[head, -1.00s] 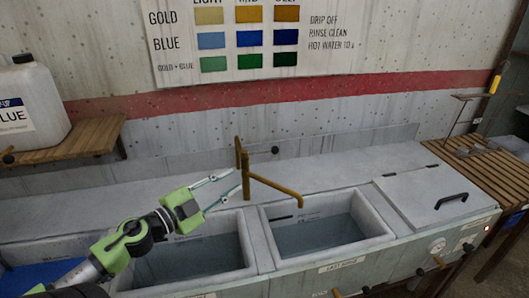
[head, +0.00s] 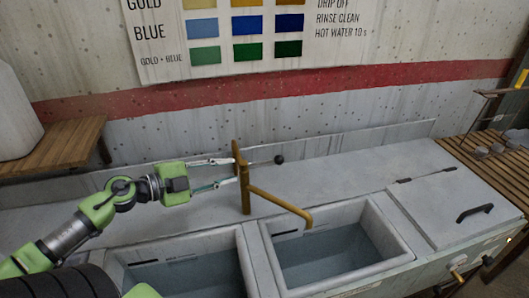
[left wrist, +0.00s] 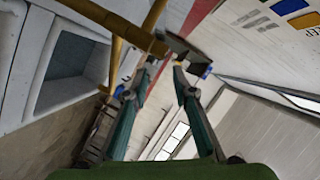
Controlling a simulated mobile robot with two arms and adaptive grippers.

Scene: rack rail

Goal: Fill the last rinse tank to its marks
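The last rinse tank (head: 408,251) is the right-hand open basin in the head view. Water (head: 335,255) stands in it, below a dark mark on the back inner wall. A brass tap (head: 246,190) rises behind the basins, its spout ending over this tank. A thin lever with a black knob (head: 279,160) sticks out to the right of the tap's top. My left gripper (head: 234,171) is open, its fingertips level and close to the tap's upright; contact is unclear. The tap (left wrist: 130,37) also crosses ahead of the spread fingers in the left wrist view. My right gripper is out of view.
A second basin (head: 180,275) with water lies to the left. A closed lid with a black handle (head: 474,212) is to the right. A wooden shelf (head: 65,146) holds a white jug (head: 14,115) at the left. A slatted rack (head: 480,160) stands far right.

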